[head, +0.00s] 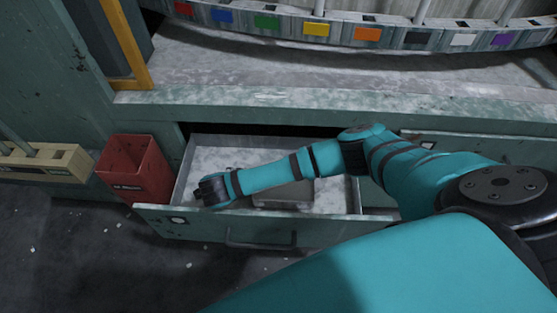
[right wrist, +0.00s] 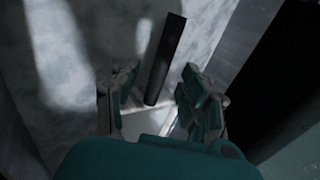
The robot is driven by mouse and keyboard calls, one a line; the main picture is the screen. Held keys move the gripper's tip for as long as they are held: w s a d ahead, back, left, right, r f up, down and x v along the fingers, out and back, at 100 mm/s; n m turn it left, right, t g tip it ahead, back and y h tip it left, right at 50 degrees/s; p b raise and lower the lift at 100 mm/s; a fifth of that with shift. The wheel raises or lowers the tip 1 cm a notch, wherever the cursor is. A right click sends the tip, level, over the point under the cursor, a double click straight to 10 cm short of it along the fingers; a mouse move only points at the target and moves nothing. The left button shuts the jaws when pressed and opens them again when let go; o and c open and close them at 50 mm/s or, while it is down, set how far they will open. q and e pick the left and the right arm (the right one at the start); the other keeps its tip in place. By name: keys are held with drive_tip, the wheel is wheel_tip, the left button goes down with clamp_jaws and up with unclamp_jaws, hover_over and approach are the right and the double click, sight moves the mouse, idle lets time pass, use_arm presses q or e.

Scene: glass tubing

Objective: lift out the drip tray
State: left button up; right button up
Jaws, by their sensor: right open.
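A drawer (head: 273,228) is pulled out below the bench in the head view. A grey box-like thing (head: 284,196) lies inside it, partly hidden by my right arm; I cannot tell whether it is the drip tray. My right gripper (head: 208,190) is over the drawer's left part. In the right wrist view my right gripper (right wrist: 156,84) is open. A dark narrow bar (right wrist: 166,55) shows between its fingers, and I cannot tell whether they touch it. A pale surface lies beyond. My left gripper is not in view.
A red bin (head: 136,170) stands just left of the drawer. A wooden rack (head: 45,162) is farther left. The bench edge (head: 285,105) overhangs the drawer's back. A curved rack with coloured labels (head: 316,28) stands on the bench. Dark floor lies in front.

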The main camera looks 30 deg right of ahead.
drive_tip(key=shift+x, duration=1.15)
clamp_jaws()
drive_tip(key=shift+r, duration=0.1)
